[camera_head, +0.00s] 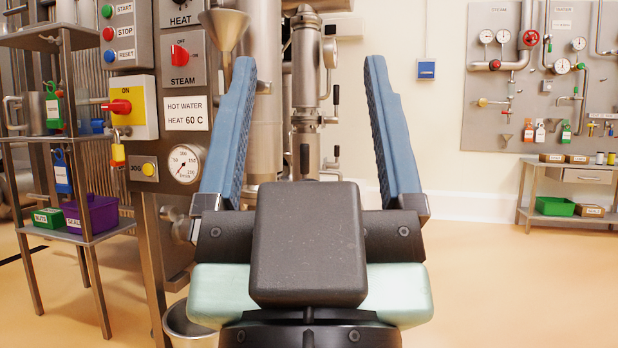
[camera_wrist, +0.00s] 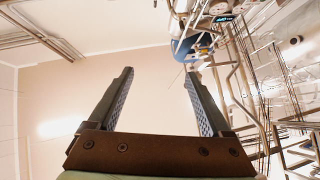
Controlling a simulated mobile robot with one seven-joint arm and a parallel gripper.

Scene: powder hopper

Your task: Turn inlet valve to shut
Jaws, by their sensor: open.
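I cannot tell which fitting is the inlet valve. Steel pipework (camera_head: 305,60) behind my gripper carries black lever handles, one upright at the right (camera_head: 336,95) and another lower down (camera_head: 305,158). My gripper (camera_head: 309,65) is open, with its two blue pads wide apart and nothing between them. The pipework shows through the gap, and my gripper's body hides its lower part. In the wrist view my gripper (camera_wrist: 159,73) is also open and empty, facing a bare wall and ceiling, with tangled pipes (camera_wrist: 235,75) on the right.
A control panel with a red STEAM knob (camera_head: 180,55) and a yellow-backed red switch (camera_head: 121,106) stands left. A shelf rack (camera_head: 88,238) is at far left. A pipe board (camera_head: 545,75) and small bench (camera_head: 575,172) stand right. The floor (camera_head: 490,290) at right is clear.

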